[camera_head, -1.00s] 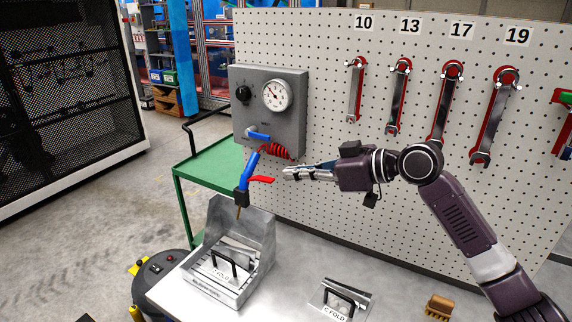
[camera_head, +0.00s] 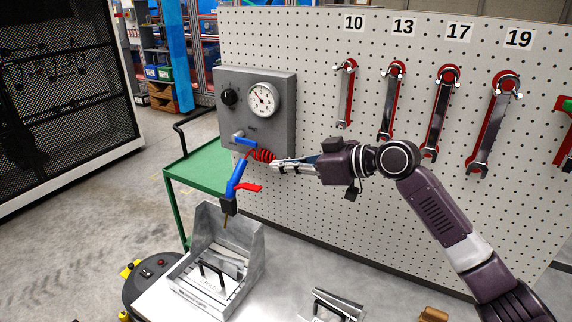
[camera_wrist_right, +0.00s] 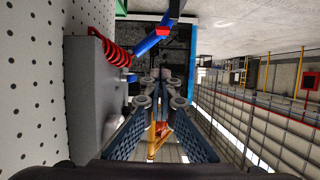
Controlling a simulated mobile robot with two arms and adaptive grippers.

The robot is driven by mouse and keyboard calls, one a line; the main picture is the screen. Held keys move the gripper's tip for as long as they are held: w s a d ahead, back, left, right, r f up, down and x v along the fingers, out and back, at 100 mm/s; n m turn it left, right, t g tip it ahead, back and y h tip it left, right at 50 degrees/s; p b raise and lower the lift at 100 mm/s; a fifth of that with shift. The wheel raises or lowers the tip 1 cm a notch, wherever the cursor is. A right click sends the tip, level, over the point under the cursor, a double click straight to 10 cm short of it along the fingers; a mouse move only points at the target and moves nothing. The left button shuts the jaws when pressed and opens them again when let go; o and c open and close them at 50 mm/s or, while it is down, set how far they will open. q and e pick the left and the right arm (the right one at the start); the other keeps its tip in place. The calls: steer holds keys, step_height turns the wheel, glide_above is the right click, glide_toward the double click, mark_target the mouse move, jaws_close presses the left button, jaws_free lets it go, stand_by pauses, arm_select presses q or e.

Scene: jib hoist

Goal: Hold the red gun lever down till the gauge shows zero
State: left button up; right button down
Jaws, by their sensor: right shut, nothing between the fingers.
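The blue air gun (camera_head: 237,176) hangs nose down from a red coiled hose (camera_head: 264,155), its dark nozzle above the metal tray. Its red lever (camera_head: 248,187) sticks out to the right. The round white gauge (camera_head: 264,99) is on the grey box; its needle is off to the upper left, the value too small to read. My right gripper (camera_head: 279,165) is shut and empty, up and right of the lever, apart from it, near the coil. In the right wrist view my fingers (camera_wrist_right: 160,88) show, with the gun (camera_wrist_right: 152,42) and coil (camera_wrist_right: 117,53) beyond. My left gripper is not in view.
The grey box (camera_head: 281,119) with a black knob (camera_head: 229,97) and blue valve handle (camera_head: 244,140) is on the pegboard, close to my right gripper. A metal tray (camera_head: 246,268) stands below the gun. Wrenches hang on the right. A green cart (camera_head: 205,166) stands behind.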

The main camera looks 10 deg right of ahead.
steer(key=p, duration=0.2)
glide_above(252, 187)
steer(key=s+d, duration=0.1)
steer(key=d, duration=0.1)
steer(key=f, duration=0.1)
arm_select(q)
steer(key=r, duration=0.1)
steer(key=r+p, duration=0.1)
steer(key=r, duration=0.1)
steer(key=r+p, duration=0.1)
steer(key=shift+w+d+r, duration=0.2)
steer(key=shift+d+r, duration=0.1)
arm_select(e)
steer(key=f, duration=0.5)
steer(key=shift+s+d, duration=0.2)
steer(key=shift+d, duration=0.1)
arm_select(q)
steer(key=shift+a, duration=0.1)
